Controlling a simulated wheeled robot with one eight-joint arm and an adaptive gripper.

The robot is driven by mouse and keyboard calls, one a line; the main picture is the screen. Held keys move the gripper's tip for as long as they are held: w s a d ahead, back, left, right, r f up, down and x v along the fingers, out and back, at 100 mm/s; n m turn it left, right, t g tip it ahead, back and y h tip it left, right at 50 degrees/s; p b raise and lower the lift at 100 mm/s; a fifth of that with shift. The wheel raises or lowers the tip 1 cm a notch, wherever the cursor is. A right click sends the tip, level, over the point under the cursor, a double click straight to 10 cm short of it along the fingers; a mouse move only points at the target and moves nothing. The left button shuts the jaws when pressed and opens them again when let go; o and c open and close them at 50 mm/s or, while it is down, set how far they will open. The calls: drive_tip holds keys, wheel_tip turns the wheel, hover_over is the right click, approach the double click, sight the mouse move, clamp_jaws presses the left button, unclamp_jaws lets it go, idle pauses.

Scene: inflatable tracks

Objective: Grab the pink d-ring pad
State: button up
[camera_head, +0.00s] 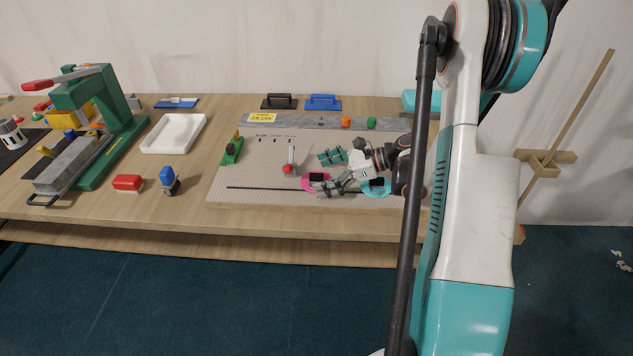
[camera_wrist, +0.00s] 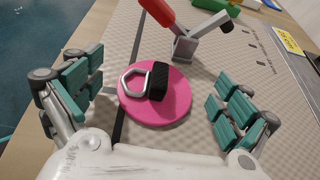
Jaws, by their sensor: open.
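The pink d-ring pad (camera_wrist: 150,108) is a round pink disc with a metal D-ring and a black strap on top. It lies flat on the light textured mat. In the head view the pad (camera_head: 308,185) is partly hidden by my gripper. My gripper (camera_wrist: 158,100) is open, with its teal-padded fingers on the left and right sides of the pad, apart from it. In the head view my gripper (camera_head: 334,172) hangs low over the mat. A turquoise d-ring pad (camera_head: 376,190) lies just right of the pink one.
A red-handled tool (camera_wrist: 184,45) stands close beyond the pad; it also shows in the head view (camera_head: 290,163). A dark line runs across the mat (camera_head: 235,170). A green press (camera_head: 105,125), white tray (camera_head: 174,134) and blue roller (camera_head: 168,178) stand to the left.

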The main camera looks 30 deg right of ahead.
drive_tip(key=c, duration=1.2)
drive_tip(key=shift+r, duration=0.1)
